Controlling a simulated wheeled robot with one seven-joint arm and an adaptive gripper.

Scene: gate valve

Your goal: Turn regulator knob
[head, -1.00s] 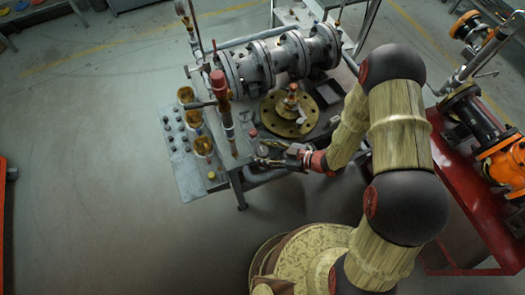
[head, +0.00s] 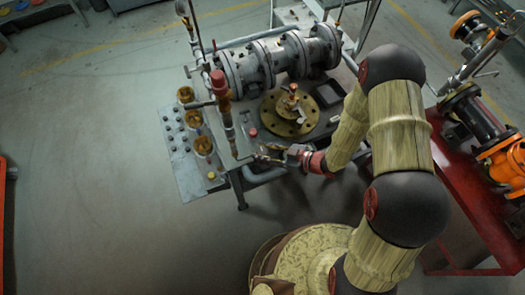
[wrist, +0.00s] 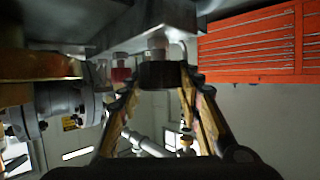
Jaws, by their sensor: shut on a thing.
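The regulator knob (wrist: 162,74) appears as a dark, short cylinder at the centre of the wrist view, below a pale metal stem (wrist: 157,44). My gripper (wrist: 160,80) has its two fingers converging on the dark knob, one at each side, and is shut on it. In the head view my gripper (head: 266,154) is at the front edge of the grey workbench, near the upright pipe. The knob itself is hidden or too small to make out there.
A small red cap (head: 253,132) is close to my gripper; a red part (wrist: 120,74) also shows in the wrist view. A brass flange (head: 280,126) lies on the bench behind. A grey valve body (head: 255,66) stands farther back. Open floor (head: 100,140) is at left.

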